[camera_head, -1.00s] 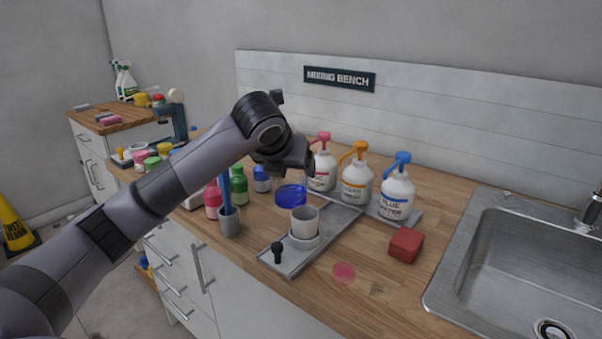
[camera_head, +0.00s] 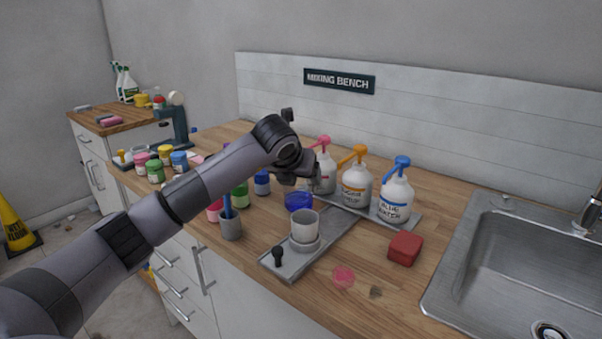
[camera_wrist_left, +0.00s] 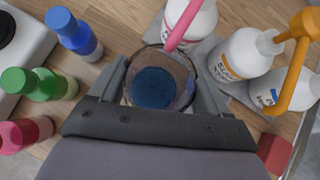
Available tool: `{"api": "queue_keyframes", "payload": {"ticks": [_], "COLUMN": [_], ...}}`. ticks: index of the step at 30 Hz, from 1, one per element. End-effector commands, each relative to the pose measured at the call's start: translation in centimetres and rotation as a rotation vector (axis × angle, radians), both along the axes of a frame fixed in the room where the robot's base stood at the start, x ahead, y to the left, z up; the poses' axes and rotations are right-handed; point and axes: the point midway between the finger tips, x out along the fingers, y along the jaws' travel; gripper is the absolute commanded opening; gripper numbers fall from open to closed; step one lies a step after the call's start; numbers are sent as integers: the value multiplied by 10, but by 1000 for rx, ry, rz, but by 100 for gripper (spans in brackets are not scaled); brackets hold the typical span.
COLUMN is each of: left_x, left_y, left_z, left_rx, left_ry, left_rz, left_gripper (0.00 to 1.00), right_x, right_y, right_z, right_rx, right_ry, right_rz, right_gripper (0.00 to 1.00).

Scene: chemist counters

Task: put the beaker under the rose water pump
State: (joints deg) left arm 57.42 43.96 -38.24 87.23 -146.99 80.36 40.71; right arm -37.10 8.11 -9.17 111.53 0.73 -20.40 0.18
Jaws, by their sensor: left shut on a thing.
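The clear beaker (camera_head: 299,202) holds blue liquid and stands upright. My left gripper (camera_head: 308,181) is shut on it; in the left wrist view the beaker (camera_wrist_left: 156,84) sits between the two fingers. The rose water bottle (camera_head: 325,178), white with a pink pump, is just behind the gripper, partly hidden by it. In the left wrist view the pink spout (camera_wrist_left: 184,28) points toward the beaker and its tip overlaps the beaker's far rim. I cannot tell whether the beaker's base touches the surface. My right gripper is not in view.
Orange-pump (camera_head: 356,188) and blue-pump (camera_head: 397,198) bottles stand to the right. Several coloured bottles, including a green one (camera_head: 239,196), are left. A red block (camera_head: 405,247) and sink (camera_head: 520,265) are right.

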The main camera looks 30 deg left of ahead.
Motion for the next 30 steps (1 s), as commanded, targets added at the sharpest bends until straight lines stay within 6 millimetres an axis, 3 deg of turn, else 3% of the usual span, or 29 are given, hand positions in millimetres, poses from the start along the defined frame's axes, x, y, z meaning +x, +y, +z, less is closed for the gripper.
{"api": "queue_keyframes", "payload": {"ticks": [7,10,23,24,25,30], "left_x": [24,22,22,22,22,22], "left_y": [7,7,7,7,7,7], "left_z": [2,-9,-16,-15,-14,-14], "left_rx": [0,0,0,0,0,-1], "left_ry": [-2,1,-2,-1,-1,0], "left_rz": [1,0,1,1,1,1], "left_gripper": [36,36,36,87,97,100], "right_x": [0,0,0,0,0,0], "right_y": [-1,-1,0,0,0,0], "right_z": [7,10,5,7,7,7], "right_rx": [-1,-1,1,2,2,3], "right_ry": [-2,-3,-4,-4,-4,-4], "right_rz": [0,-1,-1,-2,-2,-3], "right_gripper": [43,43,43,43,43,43]}}
